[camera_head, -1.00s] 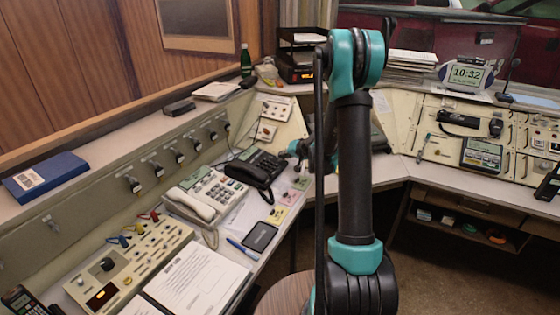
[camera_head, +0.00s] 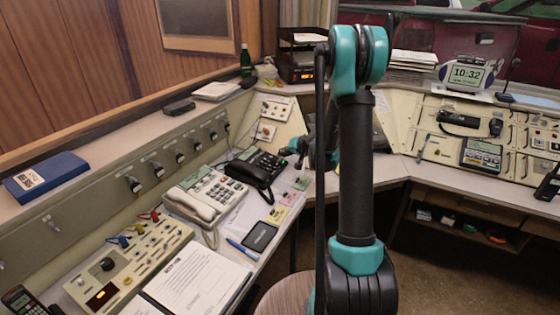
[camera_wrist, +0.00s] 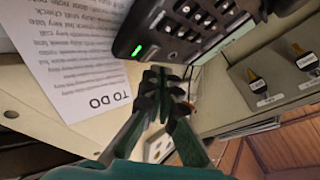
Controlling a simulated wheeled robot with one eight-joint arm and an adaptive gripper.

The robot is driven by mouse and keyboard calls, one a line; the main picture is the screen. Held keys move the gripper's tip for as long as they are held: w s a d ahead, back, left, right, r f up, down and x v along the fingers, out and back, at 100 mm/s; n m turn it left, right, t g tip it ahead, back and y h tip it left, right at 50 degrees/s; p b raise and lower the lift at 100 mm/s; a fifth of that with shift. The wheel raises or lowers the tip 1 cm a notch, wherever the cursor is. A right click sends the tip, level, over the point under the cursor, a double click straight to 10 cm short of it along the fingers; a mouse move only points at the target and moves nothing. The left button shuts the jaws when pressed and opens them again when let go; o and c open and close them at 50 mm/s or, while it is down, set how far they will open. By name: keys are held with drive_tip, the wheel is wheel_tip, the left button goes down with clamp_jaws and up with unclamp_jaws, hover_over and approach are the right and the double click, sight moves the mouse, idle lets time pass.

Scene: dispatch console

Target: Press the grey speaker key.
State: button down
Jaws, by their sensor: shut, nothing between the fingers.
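A black desk phone (camera_head: 262,162) with its handset on the left stands on the left desk, by the corner. In the wrist view the same phone (camera_wrist: 150,30) shows dark keys and a lit green light near its edge. In the head view my gripper (camera_head: 289,150) is small, just right of the phone and partly hidden by my arm.
A cream phone (camera_head: 207,195) stands left of the black one. A printed TO DO sheet (camera_wrist: 75,60) lies beside the black phone. Coloured notes (camera_head: 290,197) and a dark pad (camera_head: 260,237) lie on the desk in front. A panel with labelled switches (camera_wrist: 275,70) is close by.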

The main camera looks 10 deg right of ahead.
sight(284, 163)
drive_tip(key=shift+s+d+r, duration=0.15)
drive_tip(key=shift+r, duration=1.1)
drive_tip(key=shift+s+d+r, duration=0.1)
drive_tip(key=shift+d+r, duration=0.05)
drive_tip(key=shift+r, duration=1.1)
